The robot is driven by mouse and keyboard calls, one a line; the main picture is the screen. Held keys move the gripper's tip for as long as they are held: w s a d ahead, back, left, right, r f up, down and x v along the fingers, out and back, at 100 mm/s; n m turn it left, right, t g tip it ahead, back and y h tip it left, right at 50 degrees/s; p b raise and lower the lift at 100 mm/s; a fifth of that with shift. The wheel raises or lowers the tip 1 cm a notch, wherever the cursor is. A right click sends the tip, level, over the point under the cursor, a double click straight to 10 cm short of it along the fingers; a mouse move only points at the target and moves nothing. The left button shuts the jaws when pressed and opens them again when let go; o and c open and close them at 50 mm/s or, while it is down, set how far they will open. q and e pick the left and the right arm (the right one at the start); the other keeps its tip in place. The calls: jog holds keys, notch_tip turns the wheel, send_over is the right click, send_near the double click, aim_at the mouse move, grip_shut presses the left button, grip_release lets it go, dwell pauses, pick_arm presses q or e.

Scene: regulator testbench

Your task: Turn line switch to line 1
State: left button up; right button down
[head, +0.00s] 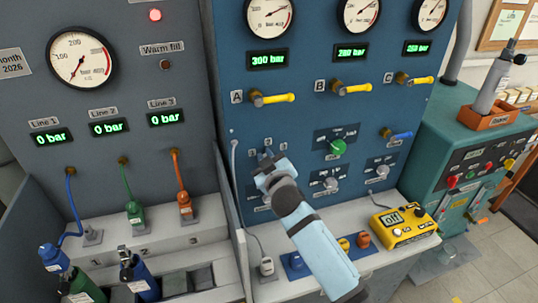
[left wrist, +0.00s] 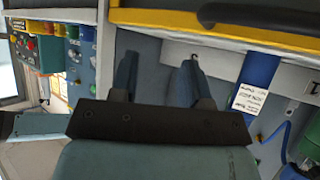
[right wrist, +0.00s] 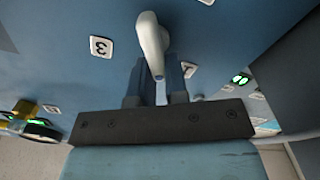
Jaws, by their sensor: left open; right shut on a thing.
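The line switch shows in the right wrist view as a pale grey lever handle (right wrist: 152,40) on the blue panel. A label "3" (right wrist: 101,46) is to the left of it, and a small label (right wrist: 190,69) is to its lower right. My right gripper (right wrist: 158,78) is shut on the end of the handle. In the head view my right gripper (head: 266,162) is against the panel below display A and hides most of the switch, so its pointing direction is unclear there. My left gripper (left wrist: 158,72) is open and empty in the left wrist view; I cannot make it out in the head view.
Yellow levers A (head: 272,98), B (head: 352,88) and C (head: 415,79) are above. A yellow meter (head: 403,224) stands on the ledge. Blue (head: 142,276) and green cylinders stand at lower left. Line displays read 0 bar.

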jog(key=n, duration=0.5)
jog(key=shift+s+a+f+n+p, duration=0.15)
jog(key=shift+a+f+n+p, duration=0.15)
jog(key=shift+a+f+p, duration=0.1)
dwell(0.4)
jog(key=c, duration=1.1)
grip_release()
jog(key=shift+c, duration=0.2)
jog(key=b+v, duration=0.1)
jog(key=v, duration=1.3)
